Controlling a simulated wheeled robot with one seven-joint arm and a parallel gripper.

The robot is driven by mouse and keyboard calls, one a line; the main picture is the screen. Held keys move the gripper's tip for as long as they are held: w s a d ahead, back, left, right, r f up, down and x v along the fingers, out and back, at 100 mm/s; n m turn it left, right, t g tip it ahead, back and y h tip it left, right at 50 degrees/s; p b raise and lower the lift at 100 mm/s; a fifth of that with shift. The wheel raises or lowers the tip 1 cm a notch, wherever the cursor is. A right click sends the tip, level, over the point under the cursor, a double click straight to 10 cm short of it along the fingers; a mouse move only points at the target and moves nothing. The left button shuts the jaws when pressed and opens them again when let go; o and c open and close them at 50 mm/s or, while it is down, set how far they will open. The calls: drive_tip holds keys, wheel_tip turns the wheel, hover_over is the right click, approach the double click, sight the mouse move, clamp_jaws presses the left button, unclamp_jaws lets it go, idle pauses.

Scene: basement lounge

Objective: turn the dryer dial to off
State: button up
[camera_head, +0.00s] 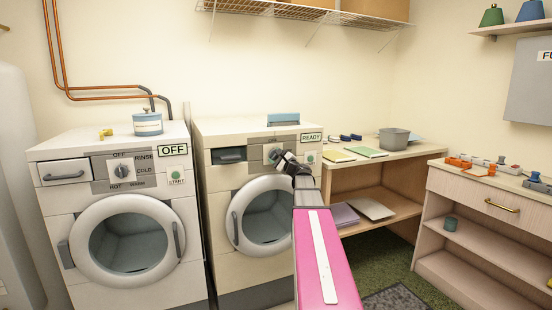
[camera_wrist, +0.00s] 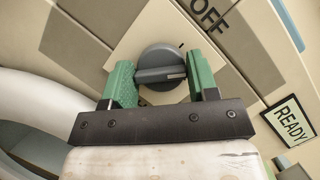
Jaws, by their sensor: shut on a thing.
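The dryer (camera_head: 223,190) is the middle machine, with a READY sign (camera_head: 311,137) that also shows in the wrist view (camera_wrist: 290,123). Its grey round dial (camera_wrist: 160,66) sits on a beige plate; in the head view the dial (camera_head: 271,155) is partly covered by my gripper. The bar's white mark points right in the wrist view, while the OFF lettering (camera_wrist: 209,15) lies up and to the right, so the mark is turned away from OFF. My gripper (camera_wrist: 160,64) is shut on the dial, one green finger on each side. My gripper (camera_head: 281,160) is small in the head view.
A washer (camera_head: 60,220) with its own dial (camera_head: 121,170) and an OFF sign (camera_head: 173,150) stands left. The dryer's round door (camera_head: 263,185) is below its panel. A green start button (camera_head: 311,158) is just right of my gripper. A wooden desk (camera_head: 345,170) stands right.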

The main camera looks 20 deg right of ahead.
drive_tip(key=n+g, duration=0.1)
drive_tip(key=n, duration=0.3)
drive_tip(key=shift+g, duration=0.3)
drive_tip(key=shift+n+g, duration=0.8)
drive_tip(key=shift+n, duration=1.2)
drive_tip(key=o, duration=0.9)
drive_tip(key=v, duration=1)
drive_tip(key=shift+s+d, duration=0.2)
drive_tip(key=shift+s, duration=0.15)
